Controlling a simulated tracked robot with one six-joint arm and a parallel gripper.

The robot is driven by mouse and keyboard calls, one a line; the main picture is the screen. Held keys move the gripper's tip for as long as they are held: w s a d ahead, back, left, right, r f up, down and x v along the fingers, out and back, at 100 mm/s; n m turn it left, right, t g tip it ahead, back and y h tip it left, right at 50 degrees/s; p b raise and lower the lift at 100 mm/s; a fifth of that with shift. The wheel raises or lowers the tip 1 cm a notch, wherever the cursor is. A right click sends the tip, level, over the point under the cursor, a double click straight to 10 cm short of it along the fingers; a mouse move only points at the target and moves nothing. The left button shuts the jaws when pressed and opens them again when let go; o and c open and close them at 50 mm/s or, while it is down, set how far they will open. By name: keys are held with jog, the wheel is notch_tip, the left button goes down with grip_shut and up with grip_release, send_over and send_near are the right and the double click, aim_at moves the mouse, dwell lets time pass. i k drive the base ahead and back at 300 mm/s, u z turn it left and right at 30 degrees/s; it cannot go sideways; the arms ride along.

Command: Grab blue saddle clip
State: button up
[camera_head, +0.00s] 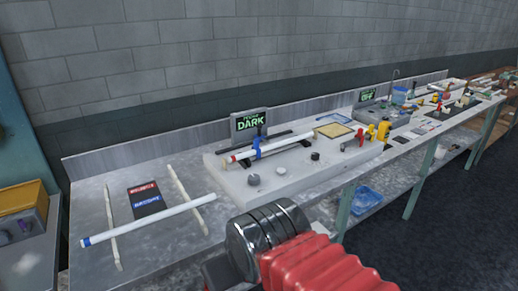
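A blue clip (257,147) sits around a white glass tube (283,144) on the grey raised platform in the middle of the bench. It looks like the blue saddle clip, but it is small here. My arm's metal joint and red bellows fill the bottom middle, in front of the bench. My gripper's fingers do not show.
A second white tube (150,221) with a blue end lies across two pale rails at the left. A dark panel reading DARK (249,123) stands behind the platform. Knobs (254,179) sit on the platform's front. The bench runs on to the right with more small items.

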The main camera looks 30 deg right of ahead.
aim_at(256, 147)
jog(key=u, duration=0.05)
jog(key=i, duration=1)
jog(key=z, duration=0.05)
